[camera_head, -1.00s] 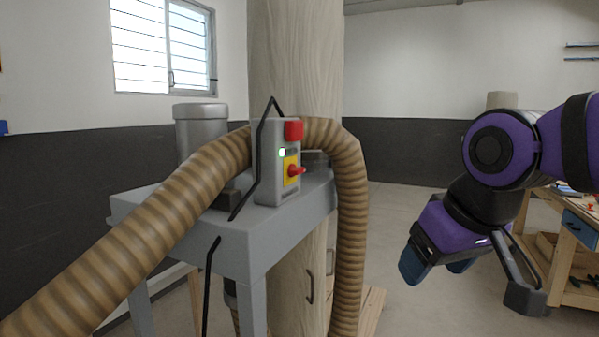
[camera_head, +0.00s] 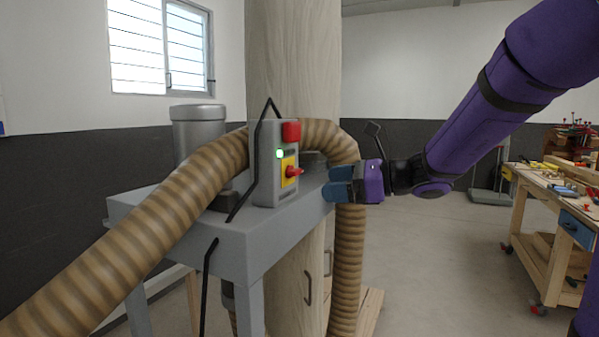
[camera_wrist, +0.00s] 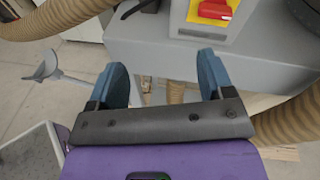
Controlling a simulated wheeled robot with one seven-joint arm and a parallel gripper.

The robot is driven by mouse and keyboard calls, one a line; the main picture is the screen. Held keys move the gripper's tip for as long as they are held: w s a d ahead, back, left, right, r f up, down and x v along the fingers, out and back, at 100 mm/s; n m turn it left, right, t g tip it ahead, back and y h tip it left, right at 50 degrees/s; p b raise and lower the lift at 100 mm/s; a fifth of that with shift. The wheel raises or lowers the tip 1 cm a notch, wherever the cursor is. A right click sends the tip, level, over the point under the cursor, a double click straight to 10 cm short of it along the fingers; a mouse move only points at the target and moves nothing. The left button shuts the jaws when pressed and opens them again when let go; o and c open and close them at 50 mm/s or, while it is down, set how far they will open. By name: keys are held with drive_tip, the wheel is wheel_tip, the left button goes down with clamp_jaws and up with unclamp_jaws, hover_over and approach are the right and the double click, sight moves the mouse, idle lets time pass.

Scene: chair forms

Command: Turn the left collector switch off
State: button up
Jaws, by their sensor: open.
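The collector switch (camera_head: 293,172) is a red rotary handle on a yellow plate, set on the face of a grey control box (camera_head: 266,190). A small lit green lamp (camera_head: 280,154) and a red block (camera_head: 292,131) are above it. In the wrist view the red switch handle (camera_wrist: 214,10) lies at the top, beyond my fingertips. My gripper (camera_head: 330,184) is open and empty, its blue fingers pointing left toward the box, to the right of the switch and apart from it. In the wrist view its two fingers (camera_wrist: 163,75) stand apart with nothing between them.
A ribbed brown hose (camera_head: 180,190) arches behind the box and hangs down close to my gripper. The box stands on a grey metal stand (camera_head: 225,240). A workbench (camera_head: 545,215) with tools is at the right. Open floor (camera_head: 440,260) lies between.

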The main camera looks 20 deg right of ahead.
sight(300, 171)
drive_tip(key=w+d+m+t, duration=0.3)
drive_tip(key=w+d+m, duration=0.1)
drive_tip(key=w, duration=0.1)
drive_tip(key=x, duration=1)
drive_tip(key=shift+a+r, duration=0.15)
drive_tip(key=shift+a, duration=0.2)
drive_tip(key=c, duration=0.9)
